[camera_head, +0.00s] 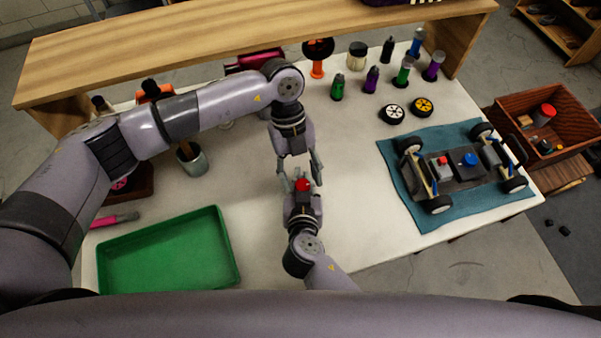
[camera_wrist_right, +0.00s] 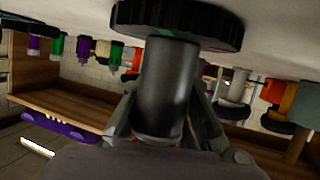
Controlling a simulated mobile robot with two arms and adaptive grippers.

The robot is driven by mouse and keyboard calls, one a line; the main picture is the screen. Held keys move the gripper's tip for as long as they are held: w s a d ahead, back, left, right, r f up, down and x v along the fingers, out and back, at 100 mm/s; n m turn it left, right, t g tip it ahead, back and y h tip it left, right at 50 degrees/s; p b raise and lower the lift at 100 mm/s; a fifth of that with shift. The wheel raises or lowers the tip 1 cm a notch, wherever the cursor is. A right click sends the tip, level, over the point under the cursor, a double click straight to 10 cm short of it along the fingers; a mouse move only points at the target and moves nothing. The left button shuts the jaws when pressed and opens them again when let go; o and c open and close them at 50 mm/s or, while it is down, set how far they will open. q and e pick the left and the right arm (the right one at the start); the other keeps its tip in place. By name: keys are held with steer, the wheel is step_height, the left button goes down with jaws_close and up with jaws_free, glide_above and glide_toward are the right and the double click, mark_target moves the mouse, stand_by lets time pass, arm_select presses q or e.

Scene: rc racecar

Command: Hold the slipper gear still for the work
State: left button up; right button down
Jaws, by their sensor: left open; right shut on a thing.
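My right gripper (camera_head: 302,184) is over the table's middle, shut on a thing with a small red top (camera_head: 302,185). In the right wrist view, where the table appears at the top, the fingers (camera_wrist_right: 160,130) hold a dark grey cylinder (camera_wrist_right: 165,85) with a wide black toothed disc (camera_wrist_right: 190,25) at its end. I take this as the slipper gear; its link to the red top cannot be made out. My left gripper (camera_head: 300,170) is open, close above the right one in the picture, its fingers spread around the space by the red top. Whether they touch it is unclear.
A car chassis (camera_head: 465,170) lies on a blue-green mat (camera_head: 410,200) at right. A green tray (camera_head: 170,250) sits at front left. Bottles, a yellow wheel (camera_head: 423,106) and a white wheel (camera_head: 392,113) stand towards the back. A wooden shelf (camera_head: 200,40) spans the rear. The table between is clear.

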arm_select(q)
steer(key=shift+c, duration=0.4)
jaws_close()
steer(key=shift+d+m, duration=0.1)
steer(key=shift+m, duration=0.2)
steer(key=shift+d+m+y, duration=0.15)
steer(key=shift+m+y, duration=0.4)
steer(key=shift+m, duration=0.8)
steer(key=shift+d+m+y, duration=0.15)
steer(key=shift+m+y, duration=0.4)
steer(key=shift+m, duration=0.8)
steer(key=shift+o, duration=0.4)
jaws_free()
